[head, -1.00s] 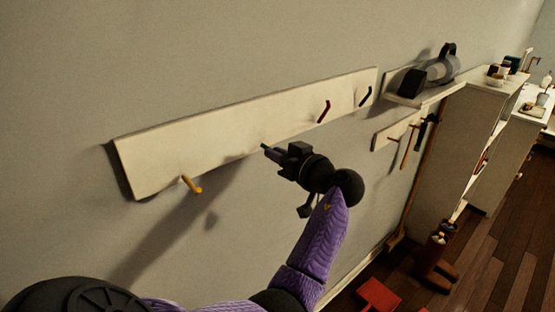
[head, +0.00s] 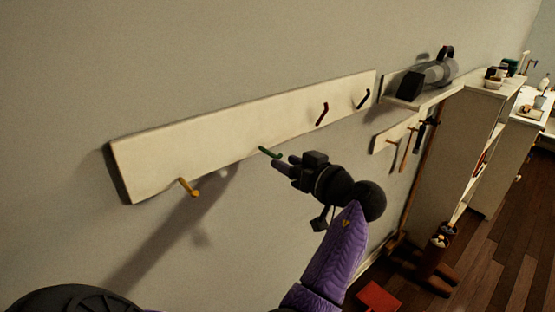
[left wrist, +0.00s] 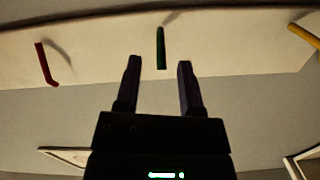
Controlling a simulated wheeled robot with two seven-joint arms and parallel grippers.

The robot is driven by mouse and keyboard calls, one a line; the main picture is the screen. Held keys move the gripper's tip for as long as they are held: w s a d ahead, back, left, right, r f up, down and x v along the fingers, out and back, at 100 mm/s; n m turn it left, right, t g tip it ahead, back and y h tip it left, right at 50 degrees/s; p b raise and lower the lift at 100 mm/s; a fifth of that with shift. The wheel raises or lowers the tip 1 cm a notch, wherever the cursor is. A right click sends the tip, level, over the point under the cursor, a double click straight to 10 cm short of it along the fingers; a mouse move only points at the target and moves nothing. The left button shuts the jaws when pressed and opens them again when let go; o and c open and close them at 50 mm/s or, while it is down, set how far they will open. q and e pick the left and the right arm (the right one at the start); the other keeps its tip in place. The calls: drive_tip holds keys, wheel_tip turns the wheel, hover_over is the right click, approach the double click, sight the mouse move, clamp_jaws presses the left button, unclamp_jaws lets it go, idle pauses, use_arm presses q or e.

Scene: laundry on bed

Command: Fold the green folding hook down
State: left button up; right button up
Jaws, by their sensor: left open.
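The green folding hook (head: 270,153) sits at the lower edge of the white wall board (head: 230,128), between the yellow hook (head: 189,187) and the dark red hook (head: 322,114). In the head view it sticks out as a short bar. My left gripper (head: 284,163) is open and empty, just right of the green hook and apart from it. In the left wrist view the green hook (left wrist: 161,48) lies ahead of the two spread fingertips, lined up with the gap between them. My right gripper is not in view.
A black hook (head: 363,98) is at the board's right end. Beyond it are a shelf (head: 425,98) with a grey and black device (head: 428,78), and a smaller rack (head: 393,135) with hanging tools. The wall below the board is clear.

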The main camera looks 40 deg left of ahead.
use_arm(q)
drive_tip(key=d, duration=0.6)
drive_tip(key=shift+s+r+b, duration=0.2)
drive_tip(key=shift+r+b, duration=0.05)
drive_tip(key=shift+b, duration=0.05)
